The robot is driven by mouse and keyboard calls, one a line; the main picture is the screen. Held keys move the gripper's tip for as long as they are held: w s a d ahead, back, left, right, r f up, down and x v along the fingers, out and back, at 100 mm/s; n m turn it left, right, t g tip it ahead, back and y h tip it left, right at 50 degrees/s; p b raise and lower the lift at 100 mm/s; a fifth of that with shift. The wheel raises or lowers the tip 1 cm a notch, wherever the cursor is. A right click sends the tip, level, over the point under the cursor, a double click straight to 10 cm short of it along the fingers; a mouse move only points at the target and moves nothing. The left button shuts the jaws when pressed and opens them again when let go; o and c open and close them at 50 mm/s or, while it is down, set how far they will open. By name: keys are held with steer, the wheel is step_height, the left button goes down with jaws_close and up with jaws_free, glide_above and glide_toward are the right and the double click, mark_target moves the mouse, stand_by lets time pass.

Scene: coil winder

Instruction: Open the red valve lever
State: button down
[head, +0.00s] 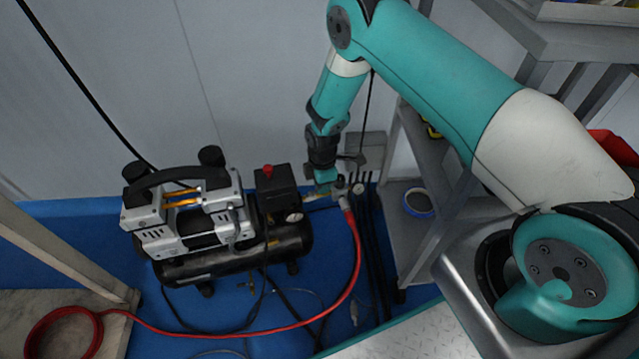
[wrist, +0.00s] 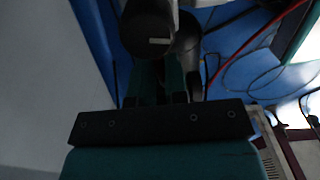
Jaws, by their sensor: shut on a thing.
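My gripper (head: 324,184) points down at the outlet fitting (head: 340,189), right of the compressor (head: 205,225), where the red hose (head: 355,240) joins. The red valve lever cannot be made out in either view; the gripper covers that spot. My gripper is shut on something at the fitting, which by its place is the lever. In the wrist view the dark fingers (wrist: 160,90) are close together, with a dark rounded part and a grey cylindrical part beyond them.
A red knob (head: 267,170) tops the black box on the compressor. A grey shelf rack (head: 415,170) stands close on the right, holding a round blue-rimmed container (head: 418,203). The wall is close behind. Hoses and cables lie on the blue floor (head: 200,318).

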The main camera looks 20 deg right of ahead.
steer(key=shift+w+d+r, duration=0.1)
steer(key=shift+w+d, duration=0.15)
steer(key=shift+w, duration=0.05)
steer(key=c, duration=1.1)
jaws_free()
steer(key=shift+c, duration=0.2)
steer(key=shift+s+a, duration=0.1)
steer(key=shift+a, duration=0.05)
step_height(320, 180, up, 17)
steer(key=p, duration=0.4)
steer(key=shift+r+p, duration=0.15)
steer(key=shift+p, duration=0.2)
